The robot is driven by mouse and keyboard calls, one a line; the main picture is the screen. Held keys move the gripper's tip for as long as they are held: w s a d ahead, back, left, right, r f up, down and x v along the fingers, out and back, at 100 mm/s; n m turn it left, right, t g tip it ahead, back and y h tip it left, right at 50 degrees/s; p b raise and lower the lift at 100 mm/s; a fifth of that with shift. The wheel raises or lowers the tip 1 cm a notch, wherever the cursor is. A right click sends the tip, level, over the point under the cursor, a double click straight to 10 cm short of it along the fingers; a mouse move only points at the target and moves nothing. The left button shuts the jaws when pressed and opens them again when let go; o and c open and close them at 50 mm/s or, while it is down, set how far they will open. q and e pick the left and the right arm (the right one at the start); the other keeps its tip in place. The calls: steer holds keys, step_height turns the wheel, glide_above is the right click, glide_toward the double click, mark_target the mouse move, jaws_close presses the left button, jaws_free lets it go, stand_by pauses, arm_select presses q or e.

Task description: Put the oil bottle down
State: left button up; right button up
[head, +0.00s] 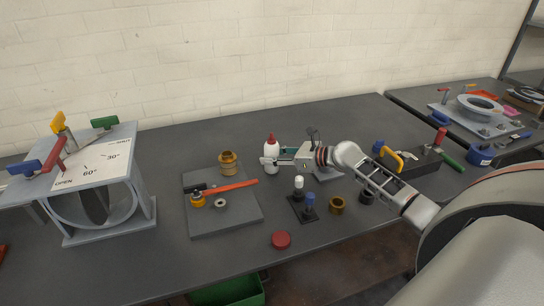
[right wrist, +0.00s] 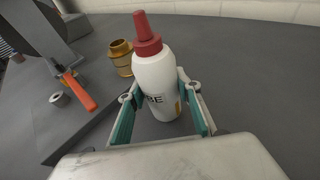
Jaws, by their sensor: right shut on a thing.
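The oil bottle (head: 271,149) is white with a red nozzle cap and stands upright behind the grey plate on the dark table. My right gripper (head: 268,162) reaches it from the right and is shut around its body. In the right wrist view the bottle (right wrist: 156,75) is upright between the two teal-padded fingers of the right gripper (right wrist: 160,100). Its base is at or close to the table top; I cannot tell whether it touches. My left gripper does not show.
A brass fitting (head: 227,162) stands left of the bottle. A red cap (head: 281,240) lies in front. A damper frame (head: 125,205) stands at left. The table behind the bottle is clear.

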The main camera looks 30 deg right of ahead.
steer(key=shift+f, duration=0.25)
steer(key=o, duration=1.3)
steer(key=shift+c, duration=0.2)
steer(key=v, duration=1.2)
steer(key=shift+a, duration=0.1)
jaws_close()
stand_by(0.5)
